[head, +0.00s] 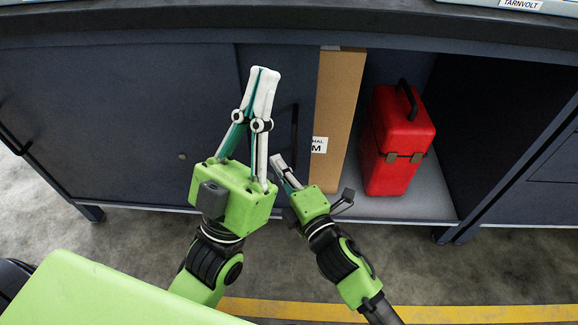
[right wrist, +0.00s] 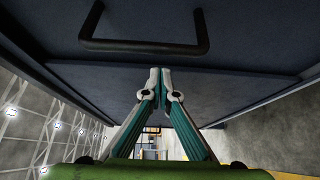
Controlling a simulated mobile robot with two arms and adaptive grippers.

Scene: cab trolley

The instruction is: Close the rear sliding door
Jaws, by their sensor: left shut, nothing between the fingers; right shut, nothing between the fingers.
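The rear sliding door (head: 277,88) is a dark blue-grey panel, partly overlapped by the front sliding door (head: 130,110) on its left. Its dark bar handle (head: 295,125) is near its right edge. The cabinet is open to the right of it. A dark bar handle (right wrist: 145,46) spans the upper right wrist view. My right gripper (head: 277,160) is shut and empty, low beside the rear door's handle; its tips (right wrist: 160,72) appear just below the bar, apart from it in the picture. My left gripper (head: 265,72) is shut and empty, pointing up before the doors and hiding part of them.
In the opening stand a tall cardboard box (head: 337,110) and a red toolbox (head: 400,135) with a black handle, on a grey cabinet floor (head: 420,207). The worktop edge (head: 300,18) overhangs above. A yellow line (head: 460,313) crosses the concrete floor.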

